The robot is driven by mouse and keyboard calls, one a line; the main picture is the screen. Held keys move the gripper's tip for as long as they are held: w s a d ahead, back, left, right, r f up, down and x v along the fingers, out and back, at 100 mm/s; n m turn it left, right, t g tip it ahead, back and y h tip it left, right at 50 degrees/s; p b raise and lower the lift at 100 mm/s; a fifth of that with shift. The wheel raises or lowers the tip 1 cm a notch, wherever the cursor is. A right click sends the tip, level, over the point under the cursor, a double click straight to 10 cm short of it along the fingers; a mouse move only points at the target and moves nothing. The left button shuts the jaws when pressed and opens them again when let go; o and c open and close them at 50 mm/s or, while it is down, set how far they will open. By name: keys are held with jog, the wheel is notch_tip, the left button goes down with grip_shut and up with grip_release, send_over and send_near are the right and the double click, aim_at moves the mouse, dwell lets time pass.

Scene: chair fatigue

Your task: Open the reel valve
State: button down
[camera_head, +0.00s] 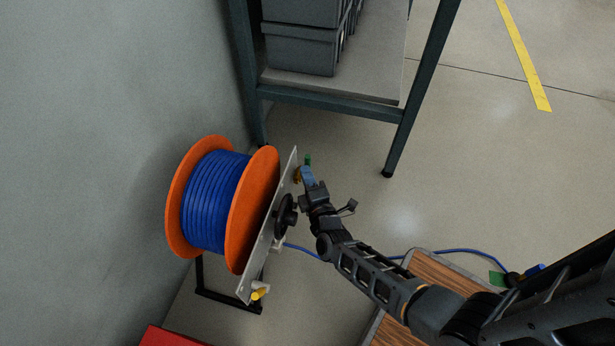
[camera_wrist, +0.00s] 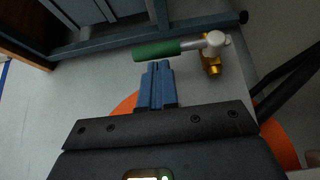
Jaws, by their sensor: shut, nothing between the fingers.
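The reel valve shows in the wrist view as a green-sleeved lever (camera_wrist: 157,50) on a silver arm, joined to a brass body (camera_wrist: 211,64) on its right. In the head view the green handle (camera_head: 308,159) is small, at the top end of the reel's metal plate (camera_head: 268,235). My gripper (camera_head: 306,172) has blue fingers and is beside the valve. In the wrist view my gripper (camera_wrist: 157,66) is shut and empty, its fingertips just below the green sleeve. I cannot tell whether they touch it. My gripper partly hides the valve in the head view.
The reel (camera_head: 262,195) has orange flanges and blue hose, and stands near the grey wall. A dark-framed shelf (camera_head: 330,96) with grey bins (camera_head: 300,50) is behind. A wood-topped piece (camera_head: 440,272) is below my arm. Open floor lies to the right.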

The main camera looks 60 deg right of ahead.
aim_at(310, 160)
jog(key=shift+r, duration=0.1)
jog(key=d+r+g+p, duration=0.1)
jog(key=p, duration=0.3)
jog(key=d+m+y+p, duration=0.1)
jog(key=p, duration=0.2)
jog(key=shift+w+r+g+y+p, duration=0.3)
jog(key=shift+r+g+p, duration=0.1)
jog(key=d+m+y+p, duration=0.1)
jog(key=p, duration=0.1)
jog(key=g+y+p, duration=0.1)
jog(key=p, duration=0.1)
jog(key=shift+w+d+f+m, duration=0.15)
jog(key=shift+w+d+m, duration=0.2)
jog(key=shift+m, duration=0.05)
jog(key=shift+w+d+f+m+g+y+b, duration=0.25)
jog(key=shift+d+f+m+g+y+b, duration=0.1)
jog(key=shift+g+y, duration=0.3)
jog(key=w+d+f+m+g+y+b, duration=0.1)
jog(key=d+f+m+g+y+b, duration=0.1)
jog(key=d+y+b, duration=0.4)
jog(key=shift+w+f+g+b, duration=0.4)
jog(key=shift+f+b, duration=0.3)
jog(key=shift+b, duration=1.35)
jog(key=shift+s+d+f+m, duration=0.1)
jog(key=shift+m, duration=0.15)
